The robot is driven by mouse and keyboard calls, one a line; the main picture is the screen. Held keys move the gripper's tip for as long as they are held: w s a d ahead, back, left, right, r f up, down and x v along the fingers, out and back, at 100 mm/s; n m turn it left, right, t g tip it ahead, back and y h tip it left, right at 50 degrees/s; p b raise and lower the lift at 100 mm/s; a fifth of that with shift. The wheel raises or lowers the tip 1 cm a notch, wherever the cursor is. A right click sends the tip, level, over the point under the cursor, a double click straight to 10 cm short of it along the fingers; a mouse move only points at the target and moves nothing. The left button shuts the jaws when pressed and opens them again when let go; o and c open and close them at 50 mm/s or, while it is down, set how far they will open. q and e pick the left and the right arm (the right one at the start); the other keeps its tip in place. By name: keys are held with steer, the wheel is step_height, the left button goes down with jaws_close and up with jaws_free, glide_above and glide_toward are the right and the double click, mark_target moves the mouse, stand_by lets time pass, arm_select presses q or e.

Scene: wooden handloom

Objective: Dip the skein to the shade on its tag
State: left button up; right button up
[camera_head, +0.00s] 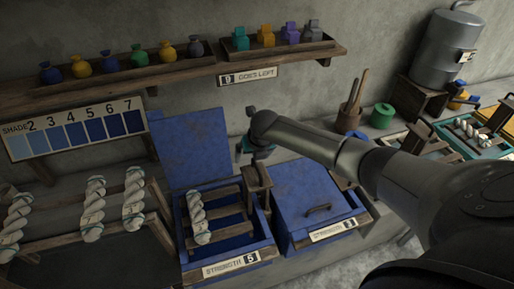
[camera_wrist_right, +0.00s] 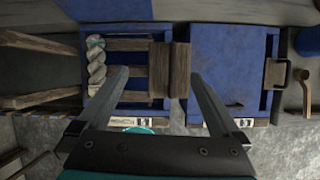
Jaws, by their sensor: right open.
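A white twisted skein (camera_head: 197,218) lies on wooden bars in the open blue vat (camera_head: 262,237), whose lid (camera_head: 193,147) stands raised behind. Its tag is too small to read. The skein also shows in the right wrist view (camera_wrist_right: 96,62). A wooden block (camera_head: 258,181) sits at the vat's right side. My right gripper (camera_head: 250,146) is above this block, seen from behind in the head view. In the right wrist view its jaws (camera_wrist_right: 159,76) are apart, with the block (camera_wrist_right: 168,70) in line between them. A shade card (camera_head: 76,130) with blue steps hangs at left. My left gripper is out of view.
A second blue vat (camera_head: 312,193) with a shut, handled lid stands at right. More skeins (camera_head: 92,210) rest on a wooden rack at left. A shelf (camera_head: 170,75) holds several coloured pots. A sign reads strength 5 (camera_head: 231,264) on the open vat's front.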

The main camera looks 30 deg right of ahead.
mark_target(257, 167)
steer(key=shift+w+d+r+n, duration=0.2)
steer(key=shift+w+d+r, duration=0.1)
steer(key=shift+d, duration=0.3)
steer(key=shift+w+d+r+n, duration=0.15)
steer(key=shift+w+d+n, duration=0.1)
steer(key=shift+d, duration=0.3)
steer(key=shift+f+b, duration=0.2)
steer(key=shift+b, duration=0.15)
step_height(257, 167, down, 8)
steer(key=b, duration=0.8)
steer(key=shift+f, duration=0.15)
steer(key=shift+r, duration=0.2)
steer(key=shift+f, duration=0.3)
jaws_close()
